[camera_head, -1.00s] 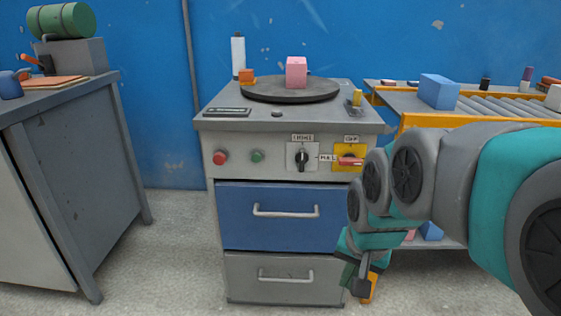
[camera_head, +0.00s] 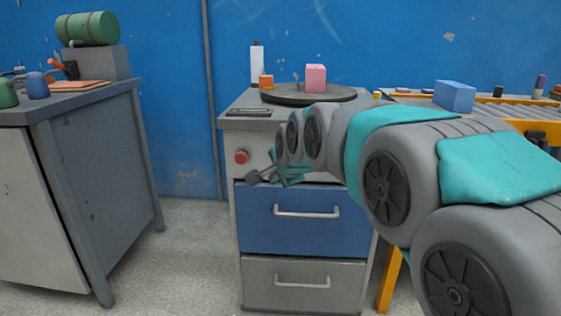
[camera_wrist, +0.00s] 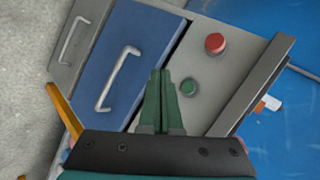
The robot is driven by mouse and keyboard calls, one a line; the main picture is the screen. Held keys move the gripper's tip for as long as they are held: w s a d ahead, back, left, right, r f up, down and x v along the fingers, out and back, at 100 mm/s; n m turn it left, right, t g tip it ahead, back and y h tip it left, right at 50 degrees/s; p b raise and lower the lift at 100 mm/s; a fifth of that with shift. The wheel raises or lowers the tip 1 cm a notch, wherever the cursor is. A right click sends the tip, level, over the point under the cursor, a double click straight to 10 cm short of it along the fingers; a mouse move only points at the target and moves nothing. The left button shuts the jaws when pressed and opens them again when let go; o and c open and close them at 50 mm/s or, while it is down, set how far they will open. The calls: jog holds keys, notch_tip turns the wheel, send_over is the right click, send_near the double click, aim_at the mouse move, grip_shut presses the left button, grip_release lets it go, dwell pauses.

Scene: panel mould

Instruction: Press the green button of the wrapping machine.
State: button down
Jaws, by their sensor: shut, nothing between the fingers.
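The wrapping machine (camera_head: 248,125) is a grey cabinet with a round dark turntable (camera_head: 295,97) on top. Its green button (camera_wrist: 188,86) shows in the wrist view, just to the right of my fingertips, on the grey front panel. In the head view my arm hides the green button. The red button (camera_head: 241,157) is left of my arm in the head view and above right of the green one in the wrist view (camera_wrist: 215,43). My gripper (camera_wrist: 161,74) is shut and empty, pointing at the panel close to the green button. Contact cannot be told.
Below the panel are a blue drawer (camera_head: 300,228) and a grey drawer (camera_head: 290,289) with protruding handles. A pink block (camera_head: 316,77) stands on the turntable. A grey workbench (camera_head: 105,165) is at left, a roller conveyor (camera_head: 500,109) at right.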

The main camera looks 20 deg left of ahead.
jog(key=shift+w, duration=0.1)
jog(key=w+a+p, duration=0.1)
jog(key=w+a, duration=0.1)
jog(key=w, duration=0.6)
jog(key=shift+w+p, duration=0.2)
jog(key=shift+p, duration=0.2)
dwell(1.9)
jog(key=shift+w+a, duration=0.1)
jog(key=shift+w, duration=0.3)
